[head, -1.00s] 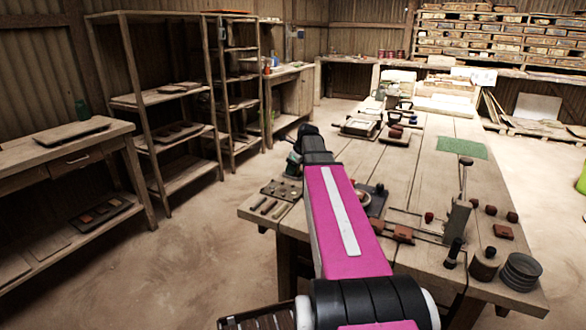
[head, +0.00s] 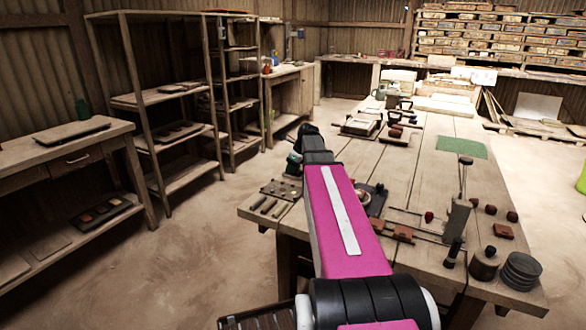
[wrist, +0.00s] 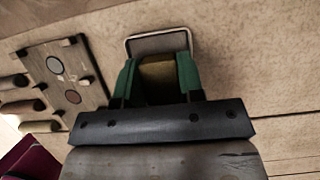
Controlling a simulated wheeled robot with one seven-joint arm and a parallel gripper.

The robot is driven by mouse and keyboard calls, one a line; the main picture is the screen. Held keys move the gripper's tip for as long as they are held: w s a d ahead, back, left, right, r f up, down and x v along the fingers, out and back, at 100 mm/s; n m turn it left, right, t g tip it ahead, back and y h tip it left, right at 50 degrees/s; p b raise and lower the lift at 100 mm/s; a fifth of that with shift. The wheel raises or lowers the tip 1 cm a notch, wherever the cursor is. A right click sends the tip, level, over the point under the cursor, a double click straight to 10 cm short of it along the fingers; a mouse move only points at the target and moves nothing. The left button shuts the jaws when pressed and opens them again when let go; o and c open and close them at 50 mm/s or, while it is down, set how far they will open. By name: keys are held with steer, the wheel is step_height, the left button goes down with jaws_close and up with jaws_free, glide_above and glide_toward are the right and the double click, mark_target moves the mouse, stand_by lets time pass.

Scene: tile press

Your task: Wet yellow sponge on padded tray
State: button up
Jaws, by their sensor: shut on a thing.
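My gripper (wrist: 160,74) shows in the wrist view with its two green fingers closed on a dark yellow-brown block, which I take to be the yellow sponge (wrist: 160,88). Just past the fingertips is a small grey tray with a pale metal rim (wrist: 158,34), probably the padded tray. The sponge overlaps its near side in the picture; I cannot tell whether they touch. The near part of the tray is hidden by the sponge and fingers. In the head view only a bit of my gripper (head: 293,163) shows beside my arm; sponge and tray are hidden there.
A board with round discs (wrist: 68,78) and several rods (wrist: 20,106) lie left of the gripper. The long wooden table (head: 440,190) holds a lever press (head: 459,212), stacked round dishes (head: 521,272) and a green mat (head: 462,147). Bare wood lies right of the tray.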

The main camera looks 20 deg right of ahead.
steer(key=shift+r, duration=3.45)
